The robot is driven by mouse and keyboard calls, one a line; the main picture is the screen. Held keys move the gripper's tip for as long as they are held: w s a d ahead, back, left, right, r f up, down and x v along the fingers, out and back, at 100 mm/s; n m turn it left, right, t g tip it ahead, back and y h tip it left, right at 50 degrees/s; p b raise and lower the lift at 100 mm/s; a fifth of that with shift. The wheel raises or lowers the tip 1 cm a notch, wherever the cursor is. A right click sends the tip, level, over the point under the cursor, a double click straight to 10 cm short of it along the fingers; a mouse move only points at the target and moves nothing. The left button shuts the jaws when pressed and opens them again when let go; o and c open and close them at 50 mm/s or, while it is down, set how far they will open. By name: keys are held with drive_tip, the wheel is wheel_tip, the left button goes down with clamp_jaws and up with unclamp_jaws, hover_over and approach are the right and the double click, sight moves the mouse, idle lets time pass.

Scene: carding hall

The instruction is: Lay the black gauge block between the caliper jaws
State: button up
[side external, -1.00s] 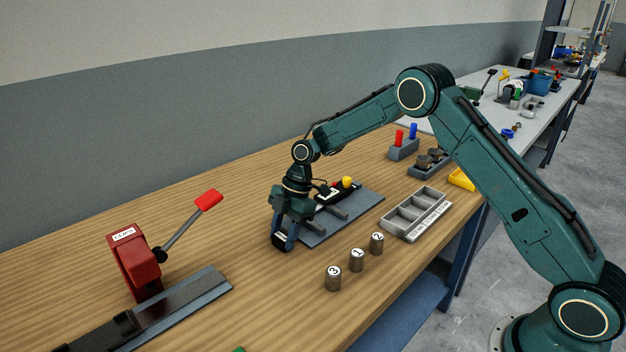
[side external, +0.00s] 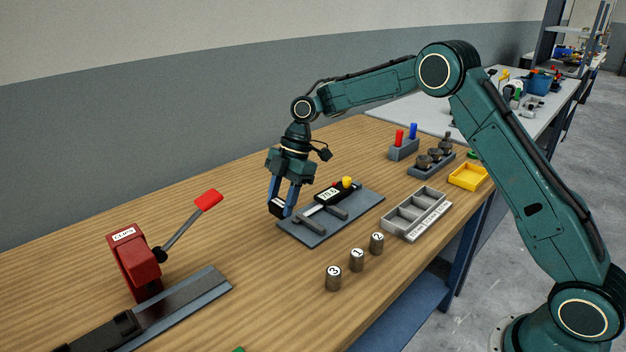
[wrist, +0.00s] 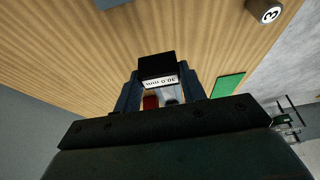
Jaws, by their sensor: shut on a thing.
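My gripper (side external: 282,205) is shut on the black gauge block (side external: 277,208) and holds it above the bench, just left of the caliper plate. In the wrist view the block (wrist: 156,66) sits between the blue fingers, its white label reading "30.0 mm" upside down. The caliper (side external: 333,208) lies on a grey plate (side external: 313,239), with two grey jaws towards the front, a display reading about 70.6 and a yellow knob. The jaws stand apart with a gap between them. The block is apart from the jaws.
Three numbered weights (side external: 356,260) stand in front of the plate. A grey compartment tray (side external: 416,213) is to its right, with a yellow tray (side external: 468,176) behind. The bench between clamp and plate is clear.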

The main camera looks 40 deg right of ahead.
wheel_tip(320, 180, up, 10)
drive_tip(key=shift+r, duration=0.15)
idle(0.3)
idle(0.7)
hover_over(325, 224)
wheel_tip(325, 224, down, 10)
drive_tip(key=d, duration=0.2)
drive_tip(key=shift+a+f, duration=0.15)
drive_tip(key=shift+f, duration=2.1)
drive_tip(key=shift+a+f, duration=0.1)
drive_tip(key=shift+f, duration=2.1)
drive_tip(key=shift+f, duration=0.15)
drive_tip(key=o, duration=0.9)
